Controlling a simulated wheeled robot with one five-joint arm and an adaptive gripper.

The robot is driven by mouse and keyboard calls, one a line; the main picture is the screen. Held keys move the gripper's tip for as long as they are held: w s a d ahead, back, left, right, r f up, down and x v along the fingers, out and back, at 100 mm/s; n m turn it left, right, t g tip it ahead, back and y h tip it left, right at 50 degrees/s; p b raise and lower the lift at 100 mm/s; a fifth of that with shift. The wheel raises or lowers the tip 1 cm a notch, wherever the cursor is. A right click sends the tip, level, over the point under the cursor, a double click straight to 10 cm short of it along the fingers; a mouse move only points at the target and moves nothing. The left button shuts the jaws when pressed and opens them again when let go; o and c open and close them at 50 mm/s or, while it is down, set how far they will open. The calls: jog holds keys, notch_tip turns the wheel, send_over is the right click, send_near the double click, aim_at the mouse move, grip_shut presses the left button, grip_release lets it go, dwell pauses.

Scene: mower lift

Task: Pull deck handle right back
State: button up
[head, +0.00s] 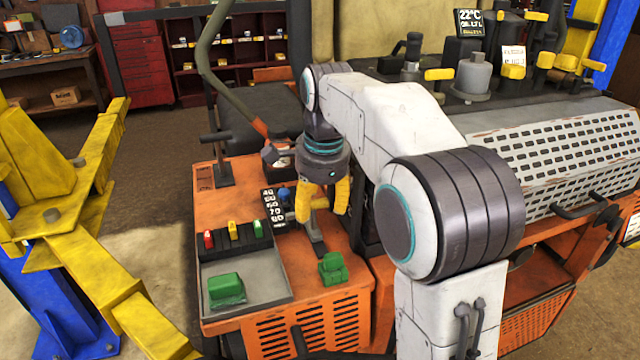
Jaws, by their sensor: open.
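My gripper (321,213) points down over the orange console, with its two yellow fingers apart. A dark lever (316,238) rises from a slot in the console, below and between the fingers. Its top, with a yellow grip (319,203), is partly hidden by the fingers. I cannot tell whether the fingers touch it. This lever appears to be the deck handle. A black plate with numbers (271,207) and a blue knob (284,193) are just left of the gripper.
A yellow lift post (50,170) stands left. A perforated grey cover (560,150) lies right.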

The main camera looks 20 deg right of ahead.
notch_tip(320, 180, up, 11)
jog(key=s, duration=0.2)
jog(key=shift+s+r, duration=0.15)
dwell(0.3)
